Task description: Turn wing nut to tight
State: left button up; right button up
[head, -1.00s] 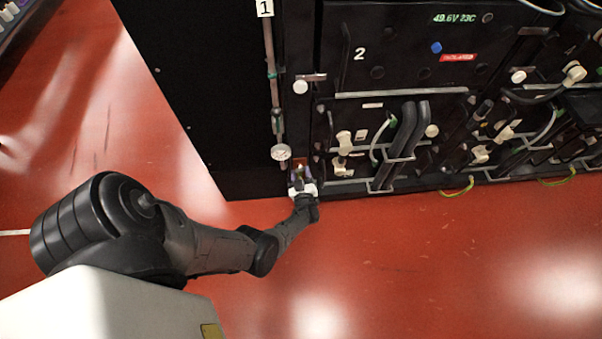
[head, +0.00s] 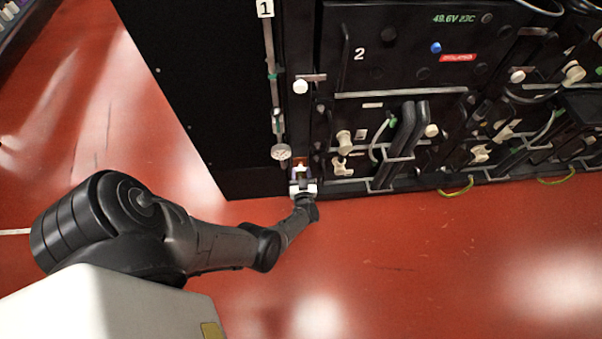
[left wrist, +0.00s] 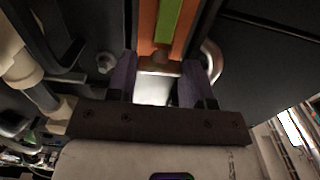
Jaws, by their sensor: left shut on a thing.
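My left gripper (head: 302,184) is at the foot of the black rack, low on the post left of module 2. In the left wrist view its two purple fingers (left wrist: 158,72) stand either side of a pale metal piece (left wrist: 155,88) with a small brownish knob above it. The jaws are shut on this piece, which I take for the wing nut. Its wings are not clear, and I cannot tell its angle or how tight it is. My right gripper is not in view.
An orange and green strip (left wrist: 165,22) runs up behind the fingers. A bolt head (left wrist: 106,62) and a curved metal handle (left wrist: 212,62) flank them. The red floor (head: 420,260) in front is clear.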

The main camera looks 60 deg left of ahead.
pick_arm(q)
jog(key=o, duration=0.9)
jog(key=shift+d, duration=0.1)
jog(key=shift+s+d, duration=0.15)
jog(key=shift+d, duration=0.1)
jog(key=p+v, duration=0.3)
jog(key=v, duration=1)
